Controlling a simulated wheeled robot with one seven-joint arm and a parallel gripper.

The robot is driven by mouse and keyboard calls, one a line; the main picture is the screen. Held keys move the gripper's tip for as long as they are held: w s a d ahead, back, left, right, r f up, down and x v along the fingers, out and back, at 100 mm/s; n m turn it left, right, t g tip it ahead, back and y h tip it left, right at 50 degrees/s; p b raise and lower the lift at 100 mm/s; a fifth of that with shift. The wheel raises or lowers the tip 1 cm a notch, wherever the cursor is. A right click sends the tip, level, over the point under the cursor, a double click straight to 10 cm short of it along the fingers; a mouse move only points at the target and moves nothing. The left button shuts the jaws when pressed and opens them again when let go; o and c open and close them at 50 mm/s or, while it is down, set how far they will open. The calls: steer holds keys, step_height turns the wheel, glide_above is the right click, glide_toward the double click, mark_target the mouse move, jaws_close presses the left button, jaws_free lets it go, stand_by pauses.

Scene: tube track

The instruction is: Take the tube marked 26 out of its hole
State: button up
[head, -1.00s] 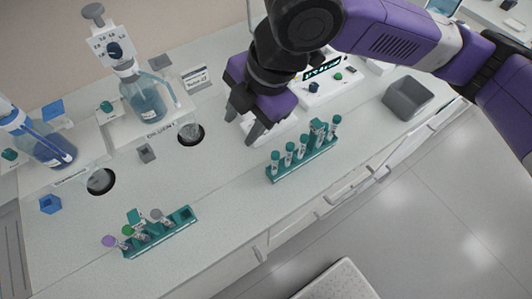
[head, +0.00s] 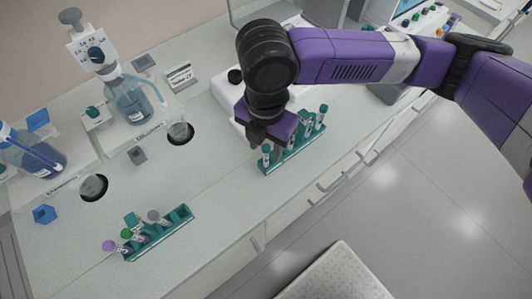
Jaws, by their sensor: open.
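A teal rack (head: 294,156) on the bench holds several upright tubes with teal caps. Its left-end tube (head: 267,152) and right-end tube (head: 320,115) show, and the ones between are partly hidden by my gripper. The number markings are too small to read, so I cannot tell which tube is 26. My gripper (head: 265,140) points down over the left part of this rack, open. Its fingers are close to the tube tops, and I cannot tell whether they are around one.
A second teal rack (head: 176,233) at the lower left holds tubes with purple, green and grey caps. Dispenser bottles (head: 128,104) stand at the back left near round holes (head: 180,133) in the bench. The bench between the racks is clear.

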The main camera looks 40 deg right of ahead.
steer(key=shift+f, duration=0.4)
steer(key=shift+c, duration=0.4)
jaws_close()
steer(key=shift+r, duration=0.15)
step_height(320, 180, up, 20)
steer(key=shift+b, duration=0.45)
steer(key=shift+f, duration=0.2)
